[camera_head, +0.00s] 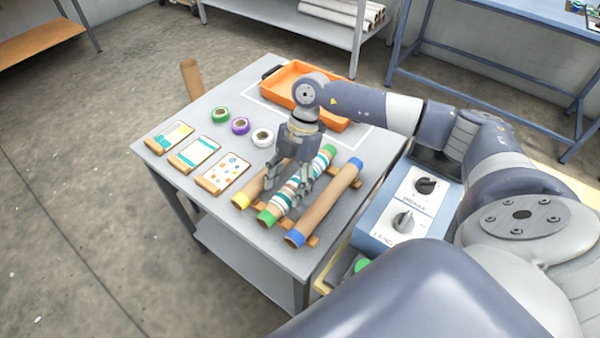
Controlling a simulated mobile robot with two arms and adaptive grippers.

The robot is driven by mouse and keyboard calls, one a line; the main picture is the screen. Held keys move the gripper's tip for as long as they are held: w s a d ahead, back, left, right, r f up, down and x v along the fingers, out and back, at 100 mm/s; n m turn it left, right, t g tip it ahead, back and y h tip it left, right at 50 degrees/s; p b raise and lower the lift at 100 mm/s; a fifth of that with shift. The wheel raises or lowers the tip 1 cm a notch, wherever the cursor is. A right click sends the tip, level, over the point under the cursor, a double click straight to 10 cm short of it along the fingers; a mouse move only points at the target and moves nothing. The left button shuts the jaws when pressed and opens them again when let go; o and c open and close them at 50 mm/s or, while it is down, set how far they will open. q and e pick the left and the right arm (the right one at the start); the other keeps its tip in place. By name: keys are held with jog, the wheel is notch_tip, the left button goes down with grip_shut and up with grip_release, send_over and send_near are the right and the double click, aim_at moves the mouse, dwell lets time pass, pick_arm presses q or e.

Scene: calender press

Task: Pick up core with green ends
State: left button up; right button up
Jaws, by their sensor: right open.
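The core with green ends (292,195) lies on a wooden rack (313,241) on the grey table, between two other cores. My left gripper is not in view.
Three patterned sample boards (195,153) lie at the table's left. Green, purple and white tape rolls (240,125) lie behind them. An orange tray (283,79) is at the back, partly behind my arm. A control box (408,208) with two knobs stands right of the table.

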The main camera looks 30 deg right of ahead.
aim_at(282, 196)
jog(key=x, duration=0.3)
jog(key=p+x, duration=0.1)
jog(key=shift+w+a+f, duration=0.1)
jog(key=shift+w+f, duration=0.05)
jog(key=shift+w, duration=0.05)
jog(key=c, duration=1.2)
jog(key=shift+o, duration=0.2)
notch_tip(282, 196, up, 9)
jog(key=shift+r+b, duration=0.1)
jog(key=shift+b, duration=0.8)
jog(key=shift+r, duration=0.45)
